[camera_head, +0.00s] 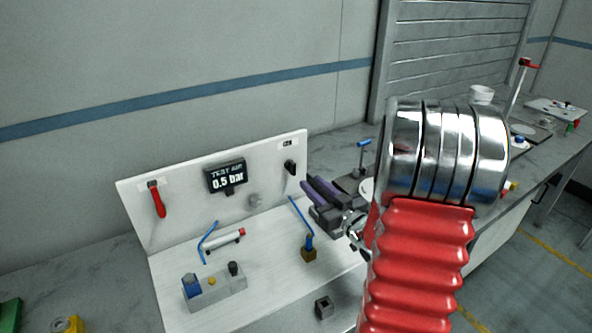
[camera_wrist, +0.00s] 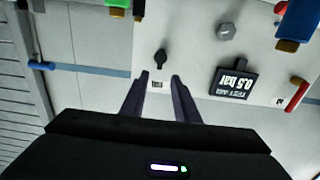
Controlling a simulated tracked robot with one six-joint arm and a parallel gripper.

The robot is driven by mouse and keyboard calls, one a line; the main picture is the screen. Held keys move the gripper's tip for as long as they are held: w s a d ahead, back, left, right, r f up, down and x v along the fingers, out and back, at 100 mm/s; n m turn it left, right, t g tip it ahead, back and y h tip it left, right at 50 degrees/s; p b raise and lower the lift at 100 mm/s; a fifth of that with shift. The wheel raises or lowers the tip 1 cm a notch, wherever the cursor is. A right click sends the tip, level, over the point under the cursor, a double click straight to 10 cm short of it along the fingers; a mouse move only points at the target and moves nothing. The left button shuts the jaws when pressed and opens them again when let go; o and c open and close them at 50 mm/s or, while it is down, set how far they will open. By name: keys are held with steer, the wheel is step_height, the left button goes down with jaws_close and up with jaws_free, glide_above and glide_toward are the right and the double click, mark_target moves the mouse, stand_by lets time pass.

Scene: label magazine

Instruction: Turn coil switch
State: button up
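The coil switch, as I take it, is a small black knob (camera_head: 290,167) at the right end of the upright white panel (camera_head: 140,194), below a small white label. In the wrist view, which is upside down, the knob (camera_wrist: 160,60) shows just beyond the fingertips and between their lines. My gripper (camera_head: 311,182) has two purple fingers and is to the right of the knob, pointing at the panel. In the wrist view my gripper (camera_wrist: 161,76) is open, with an empty gap between its fingers. I see no contact with the knob.
A display (camera_head: 225,177) reads "TEST AIR 0.5 bar". A red handle (camera_head: 157,200) hangs at the panel's left.

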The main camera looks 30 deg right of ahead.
mark_target(294, 167)
steer(key=w, duration=1)
steer(key=shift+d, duration=0.25)
steer(key=shift+c, duration=0.4)
jaws_close()
